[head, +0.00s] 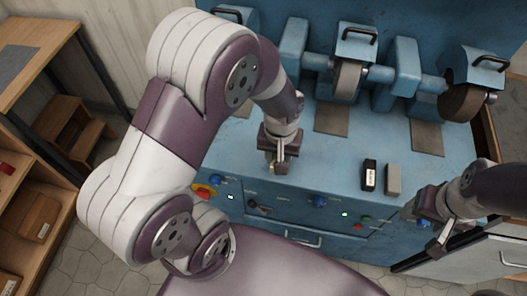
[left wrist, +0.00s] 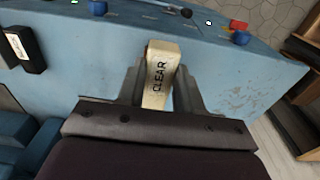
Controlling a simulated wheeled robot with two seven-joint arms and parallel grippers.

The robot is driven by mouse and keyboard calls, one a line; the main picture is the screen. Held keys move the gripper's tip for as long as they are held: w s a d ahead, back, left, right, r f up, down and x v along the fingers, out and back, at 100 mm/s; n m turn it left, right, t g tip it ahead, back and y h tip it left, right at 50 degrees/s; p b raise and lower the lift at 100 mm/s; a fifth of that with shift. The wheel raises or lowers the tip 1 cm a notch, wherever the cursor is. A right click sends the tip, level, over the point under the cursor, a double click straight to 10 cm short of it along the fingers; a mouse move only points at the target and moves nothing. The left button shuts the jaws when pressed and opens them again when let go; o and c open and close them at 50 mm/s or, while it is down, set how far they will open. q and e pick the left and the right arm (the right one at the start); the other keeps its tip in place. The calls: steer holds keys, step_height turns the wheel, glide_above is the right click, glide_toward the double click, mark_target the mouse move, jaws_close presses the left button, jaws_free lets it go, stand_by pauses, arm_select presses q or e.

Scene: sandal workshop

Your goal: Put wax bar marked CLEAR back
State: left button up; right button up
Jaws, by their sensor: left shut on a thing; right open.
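The cream wax bar marked CLEAR (left wrist: 160,72) is between the fingers of my left gripper (left wrist: 158,95) in the left wrist view, with its lettering facing the camera. In the head view my left gripper (head: 279,164) points down over the blue machine top, left of the other bars. The bar is mostly hidden there by the gripper, and I cannot tell whether it touches the surface. My right gripper (head: 438,245) is open and empty at the right, by the front edge of the machine.
A black bar with a white label (head: 370,176) and a grey bar (head: 393,180) stand side by side on the blue machine top (head: 320,165). Grinding wheels (head: 465,102) are behind. Knobs and buttons (head: 317,200) line the front. A wooden shelf (head: 30,215) is at left.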

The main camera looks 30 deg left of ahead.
arm_select(q)
steer(key=w+a+f, duration=0.1)
steer(key=a, duration=0.1)
steer(key=w+a+f, duration=0.1)
steer(key=a+f, duration=0.1)
steer(key=w+a+f, duration=0.1)
steer(key=a+f, duration=0.1)
steer(key=shift+w+a+p, duration=0.3)
steer(key=shift+w+p, duration=0.05)
steer(key=f, duration=0.3)
steer(key=shift+s+a+f, duration=0.3)
steer(key=shift+w+d+f, duration=0.1)
steer(key=shift+w+f, duration=0.15)
steer(key=shift+s+f, duration=0.1)
steer(key=o, duration=1)
steer(key=shift+o, duration=0.2)
step_height(320, 180, up, 12)
steer(key=r, duration=0.1)
steer(key=s+d+r+m+t, duration=0.1)
steer(key=s+d+r+m, duration=0.2)
steer(key=s, duration=0.4)
steer(key=shift+d+r, duration=0.6)
steer(key=shift+d, duration=0.3)
